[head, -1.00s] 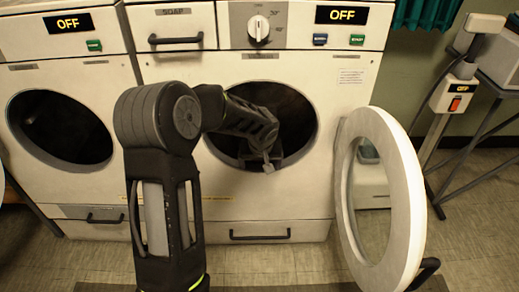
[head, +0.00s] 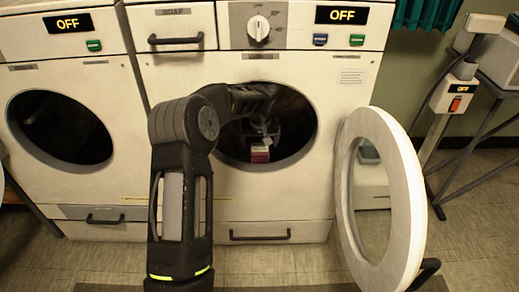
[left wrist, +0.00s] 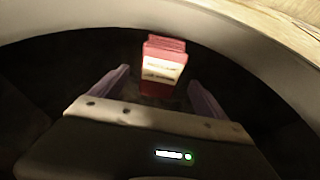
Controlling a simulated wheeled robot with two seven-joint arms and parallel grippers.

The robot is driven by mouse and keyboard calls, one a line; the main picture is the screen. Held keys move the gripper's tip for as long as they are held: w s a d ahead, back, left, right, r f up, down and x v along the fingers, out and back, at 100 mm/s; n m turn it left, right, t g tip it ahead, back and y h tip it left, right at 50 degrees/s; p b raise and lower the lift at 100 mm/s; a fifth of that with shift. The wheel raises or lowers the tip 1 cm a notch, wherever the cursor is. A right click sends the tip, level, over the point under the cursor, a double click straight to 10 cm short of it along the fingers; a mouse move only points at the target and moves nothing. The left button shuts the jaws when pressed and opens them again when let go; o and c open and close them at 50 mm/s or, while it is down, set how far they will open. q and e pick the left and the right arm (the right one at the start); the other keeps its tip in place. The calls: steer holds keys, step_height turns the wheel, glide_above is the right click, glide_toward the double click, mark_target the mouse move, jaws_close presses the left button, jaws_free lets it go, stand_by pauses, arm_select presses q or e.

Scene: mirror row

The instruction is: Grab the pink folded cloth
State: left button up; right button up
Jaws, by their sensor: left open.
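The pink folded cloth (left wrist: 163,66) shows in the left wrist view as a small pink bundle with a pale band across its front. In the head view it is a small pink and white patch (head: 260,154) inside the round opening of the middle washer (head: 190,85). My left gripper (left wrist: 158,80) is open, with one finger on each side of the cloth in the left wrist view. In the head view the left gripper (head: 262,140) reaches into the dark drum. I cannot tell whether the fingers touch the cloth. My right gripper is not in view.
The washer's round white door (head: 408,190) stands open at the right of the opening. The drum rim (left wrist: 235,40) curves close around the left gripper. Another washer (head: 62,190) with a dark round window stands at the left. A metal stand (head: 460,90) is at the right.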

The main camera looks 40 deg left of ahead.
mark_target(260, 144)
arm_select(q)
steer(key=shift+w+a, duration=0.1)
steer(key=shift+b+x, duration=0.6)
steer(key=shift+x, duration=1.95)
steer(key=shift+f, duration=0.25)
steer(key=shift+c, duration=0.5)
steer(key=c, duration=1.4)
steer(key=shift+r, duration=0.1)
steer(key=shift+w+r, duration=0.1)
steer(key=shift+r, duration=0.25)
step_height(260, 144, up, 4)
steer(key=shift+f+p, duration=0.25)
steer(key=shift+p, duration=0.5)
steer(key=s+d, duration=1)
steer(key=s, duration=0.4)
steer(key=shift+s+d, duration=0.2)
steer(key=shift+d, duration=0.2)
